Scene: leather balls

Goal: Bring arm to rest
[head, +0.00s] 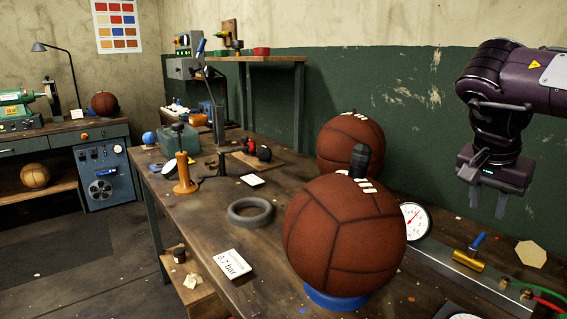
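My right gripper (488,203) hangs at the right, above the right part of the workbench (185,222). Its two fingers point down and stand apart, with nothing between them. It is to the right of a large brown leather ball (343,240) and touches nothing that I can see. The ball rests on a blue ring (336,299) on the bench. A dark upright piece stands at the top of this ball by its white lacing. A second brown leather ball (350,139) sits behind it. My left gripper is not in view.
A grey ring (250,211), a "0.7 bar" card (232,263) and an orange hand pump (185,174) stand or lie on the bench. A round gauge (413,221) and a brass valve (468,260) with hoses are at the right. Open floor lies left of the bench.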

